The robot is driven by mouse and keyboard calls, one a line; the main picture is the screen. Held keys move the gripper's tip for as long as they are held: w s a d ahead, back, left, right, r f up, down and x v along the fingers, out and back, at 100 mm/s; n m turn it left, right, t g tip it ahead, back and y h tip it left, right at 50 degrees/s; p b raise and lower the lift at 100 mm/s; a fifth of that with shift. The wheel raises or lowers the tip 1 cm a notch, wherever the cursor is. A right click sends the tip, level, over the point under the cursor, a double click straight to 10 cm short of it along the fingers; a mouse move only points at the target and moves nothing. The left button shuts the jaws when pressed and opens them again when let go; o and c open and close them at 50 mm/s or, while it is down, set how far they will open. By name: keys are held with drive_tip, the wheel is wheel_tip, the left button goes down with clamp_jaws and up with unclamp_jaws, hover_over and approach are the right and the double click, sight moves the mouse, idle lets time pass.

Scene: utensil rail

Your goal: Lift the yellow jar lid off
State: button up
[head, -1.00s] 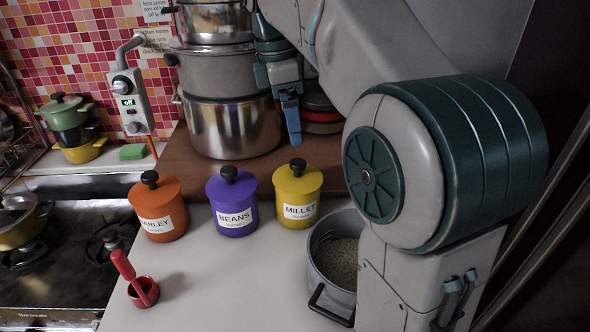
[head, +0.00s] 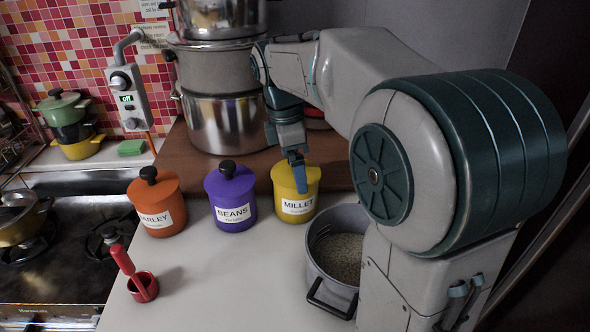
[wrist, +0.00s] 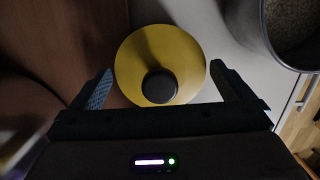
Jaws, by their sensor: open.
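The yellow jar (head: 296,199) labelled MILLET stands on the pale counter, rightmost of three jars. Its round yellow lid (wrist: 134,66) with a black knob (wrist: 160,86) shows from above in the wrist view. My gripper (head: 299,186) hangs over the lid in the head view, hiding the knob there. In the wrist view my gripper (wrist: 162,82) is open, one finger on either side of the knob, with clear space between each finger and the knob. Whether the fingertips have reached knob height I cannot tell.
A purple BEANS jar (head: 231,199) and an orange BARLEY jar (head: 158,207) stand to the left. A grey pot of grain (head: 318,260) is close at the right. Stacked steel pots (head: 222,122) stand behind on a brown board.

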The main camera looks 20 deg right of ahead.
drive_tip(key=c, duration=0.6)
drive_tip(key=shift+c, duration=0.2)
drive_tip(key=shift+r, duration=0.65)
wheel_tip(320, 180, up, 3)
drive_tip(key=shift+f, duration=0.15)
drive_tip(key=s+d+r+b, duration=0.1)
drive_tip(key=s+d+r, duration=0.5)
drive_tip(key=s, duration=0.3)
drive_tip(key=shift+s+d+r+b, duration=0.25)
drive_tip(key=shift+d+r+b, duration=0.15)
drive_tip(key=shift+r, duration=0.1)
